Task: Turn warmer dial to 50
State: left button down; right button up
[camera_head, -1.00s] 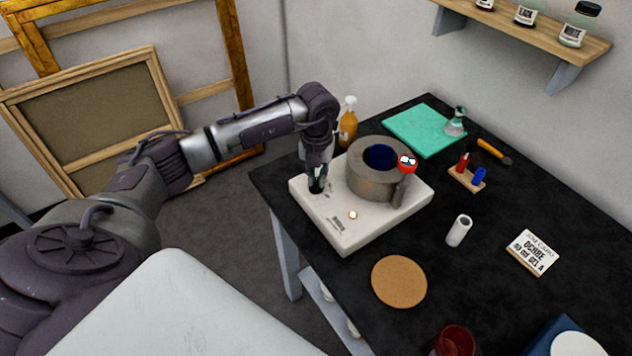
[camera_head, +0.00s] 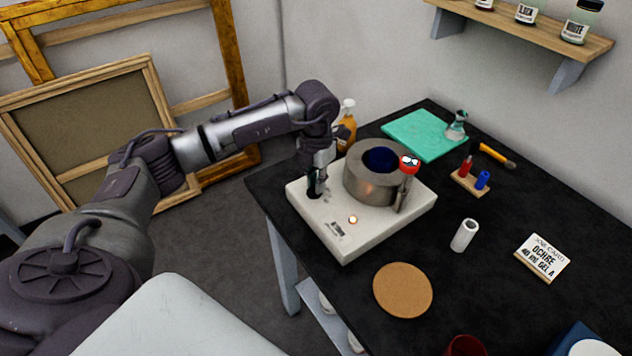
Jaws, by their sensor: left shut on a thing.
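The warmer has a white base (camera_head: 352,239) with a grey metal ring (camera_head: 368,185) on it and dark blue in the ring's opening (camera_head: 381,160). A small light (camera_head: 353,220) glows on the base's top. My left gripper (camera_head: 316,190) points down at the base's left corner, left of the ring. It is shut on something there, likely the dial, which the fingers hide. The dial's marks and setting cannot be read. A red-topped thermometer (camera_head: 409,163) stands at the ring's right side. My right gripper is not in view.
A cork disc (camera_head: 402,290) lies in front of the warmer. An orange bottle (camera_head: 346,128) stands close behind my left gripper.

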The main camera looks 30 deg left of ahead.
pick_arm(q)
jog(key=shift+r, duration=0.1)
jog(key=c, duration=1.2)
grip_release()
notch_tip(320, 180, up, 12)
